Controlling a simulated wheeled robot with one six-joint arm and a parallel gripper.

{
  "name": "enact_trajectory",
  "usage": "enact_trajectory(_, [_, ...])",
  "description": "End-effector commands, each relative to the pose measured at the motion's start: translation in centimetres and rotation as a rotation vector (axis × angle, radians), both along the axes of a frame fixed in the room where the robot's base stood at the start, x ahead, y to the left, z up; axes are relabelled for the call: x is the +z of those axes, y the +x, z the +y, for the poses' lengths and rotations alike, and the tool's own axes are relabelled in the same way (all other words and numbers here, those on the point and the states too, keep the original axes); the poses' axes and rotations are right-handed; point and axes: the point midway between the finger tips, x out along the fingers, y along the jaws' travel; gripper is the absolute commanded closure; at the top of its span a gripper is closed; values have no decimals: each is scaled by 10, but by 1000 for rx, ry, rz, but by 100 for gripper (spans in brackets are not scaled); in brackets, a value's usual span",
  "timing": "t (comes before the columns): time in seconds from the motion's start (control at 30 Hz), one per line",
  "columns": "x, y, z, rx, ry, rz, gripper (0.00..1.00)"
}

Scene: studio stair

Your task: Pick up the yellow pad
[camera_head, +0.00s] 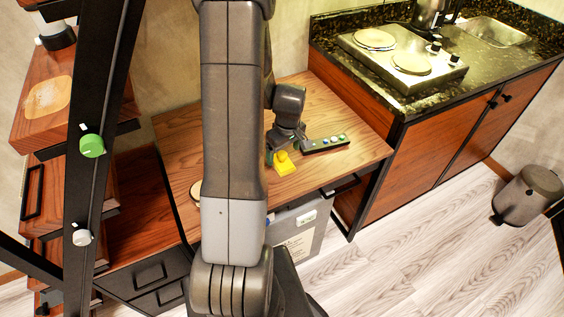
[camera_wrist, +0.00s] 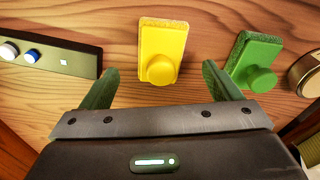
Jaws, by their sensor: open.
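The yellow pad (camera_wrist: 163,42) lies on the wooden table and has a round yellow knob on its near end. In the wrist view it sits ahead of and between the two fingers of my gripper (camera_wrist: 160,88), which are spread apart with nothing between their tips. In the head view the yellow pad (camera_head: 284,163) is on the table just below my gripper (camera_head: 277,150), partly hidden by it. My gripper is open and empty.
A green pad (camera_wrist: 254,62) with a knob lies right of the yellow one in the wrist view. A dark button panel (camera_wrist: 50,53) lies to the left. A round object (camera_wrist: 306,75) is at the right edge. In the head view, a counter with a hotplate (camera_head: 400,62) stands right of the table (camera_head: 350,118).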

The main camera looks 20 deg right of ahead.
Motion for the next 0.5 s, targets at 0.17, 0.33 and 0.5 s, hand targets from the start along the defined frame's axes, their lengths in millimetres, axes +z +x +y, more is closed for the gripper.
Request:
enact_trajectory(0.17, [-21,3,2,1,2,4,16])
enact_trajectory(0.33, [-39,5,3,0,2,3,16])
enact_trajectory(0.5, [-44,6,3,0,1,1,16])
